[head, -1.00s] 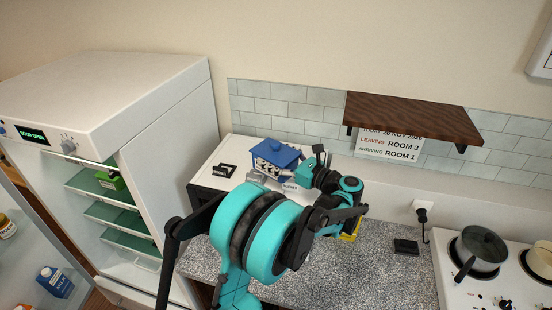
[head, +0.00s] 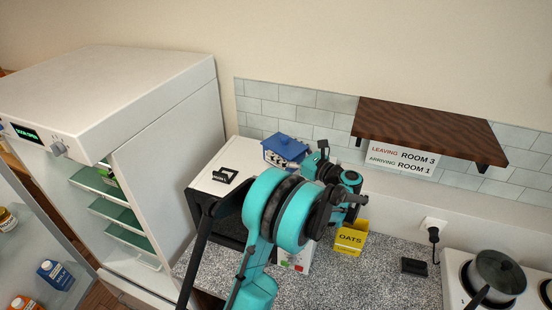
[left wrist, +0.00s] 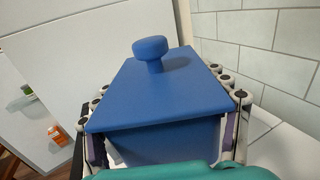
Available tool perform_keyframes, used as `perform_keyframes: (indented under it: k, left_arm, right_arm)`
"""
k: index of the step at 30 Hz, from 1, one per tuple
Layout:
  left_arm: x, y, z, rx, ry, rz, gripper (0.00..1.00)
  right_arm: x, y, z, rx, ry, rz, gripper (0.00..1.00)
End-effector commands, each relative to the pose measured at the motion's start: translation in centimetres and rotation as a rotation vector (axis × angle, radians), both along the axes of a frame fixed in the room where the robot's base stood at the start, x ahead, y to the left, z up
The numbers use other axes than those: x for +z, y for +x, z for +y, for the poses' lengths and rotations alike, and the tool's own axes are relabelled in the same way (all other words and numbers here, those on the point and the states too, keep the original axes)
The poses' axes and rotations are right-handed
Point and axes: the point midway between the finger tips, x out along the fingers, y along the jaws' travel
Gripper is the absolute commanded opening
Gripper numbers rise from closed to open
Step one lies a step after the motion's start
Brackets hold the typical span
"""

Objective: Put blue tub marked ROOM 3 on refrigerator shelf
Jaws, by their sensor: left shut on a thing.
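The blue tub (head: 287,147) with its lid is at the back of the counter, above or on the white-topped box. My left gripper (head: 284,163) is shut on it. In the left wrist view the tub (left wrist: 160,95) is upright between the finger pads, its round knob at the top. Its label is hidden by my arm. The refrigerator (head: 165,140) stands open at the left, showing several green-tinted shelves (head: 112,211). My right gripper is out of view.
A yellow OATS box (head: 350,238) stands right of my arm. A brown wall shelf (head: 430,133) juts out above. The open refrigerator door (head: 30,235) holds bottles. A pan (head: 497,272) is on the stove.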

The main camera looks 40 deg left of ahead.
Motion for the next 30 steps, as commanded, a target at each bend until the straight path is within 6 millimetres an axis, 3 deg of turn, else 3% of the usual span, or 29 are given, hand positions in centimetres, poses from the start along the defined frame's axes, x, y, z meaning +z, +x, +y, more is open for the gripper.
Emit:
perform_keyframes:
  k: [3, 9, 14, 23, 30]
  left_arm:
    - [-1.4, 1.0, 2.2, 0.004, 0.001, 0.000, 0.21]
    - [-2.9, 2.2, 4.4, 0.003, 0.001, 0.000, 0.21]
    - [-3.5, 2.5, 4.9, 0.000, 0.001, 0.000, 0.21]
    - [-7.2, 2.5, 4.9, 0.000, 0.001, 0.000, 0.21]
    - [-7.3, 2.5, 4.9, 0.000, 0.001, 0.000, 0.21]
  right_arm:
    - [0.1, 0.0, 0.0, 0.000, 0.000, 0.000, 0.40]
    - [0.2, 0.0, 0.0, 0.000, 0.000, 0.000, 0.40]
    - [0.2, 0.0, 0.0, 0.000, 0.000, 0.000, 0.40]
    - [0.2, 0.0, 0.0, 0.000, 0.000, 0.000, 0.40]
    - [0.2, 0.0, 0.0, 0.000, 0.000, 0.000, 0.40]
